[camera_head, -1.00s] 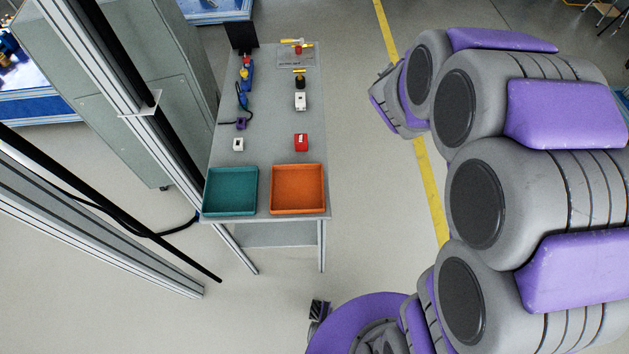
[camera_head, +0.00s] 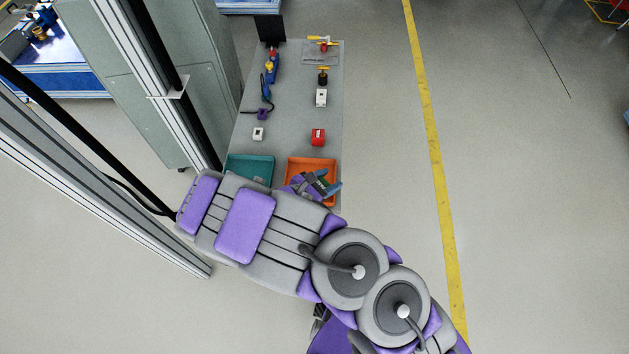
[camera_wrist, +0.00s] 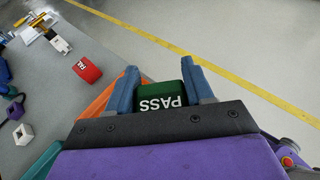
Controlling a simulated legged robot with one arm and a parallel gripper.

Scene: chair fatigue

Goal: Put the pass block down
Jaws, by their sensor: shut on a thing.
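The pass block (camera_wrist: 162,99) is green with white lettering PASS. My gripper (camera_wrist: 160,82) is shut on it, one blue-grey finger on each side, in the wrist view. In the head view my gripper (camera_head: 318,184) is over the front right part of the orange tray (camera_head: 308,163), and the block is not clearly visible there. The orange tray (camera_wrist: 98,106) also shows beside the left finger in the wrist view. The block's height above the tray is unclear. The teal tray (camera_head: 250,166) stands left of the orange one, partly hidden by my arm.
The grey table (camera_head: 290,128) carries a red FAIL block (camera_head: 318,137), a white cube (camera_head: 258,133), a white switch-like block (camera_head: 321,97), a blue tool (camera_head: 271,68) and yellow-handled valves (camera_head: 322,44). A metal frame and cabinet (camera_head: 190,90) stand left. The floor right is clear.

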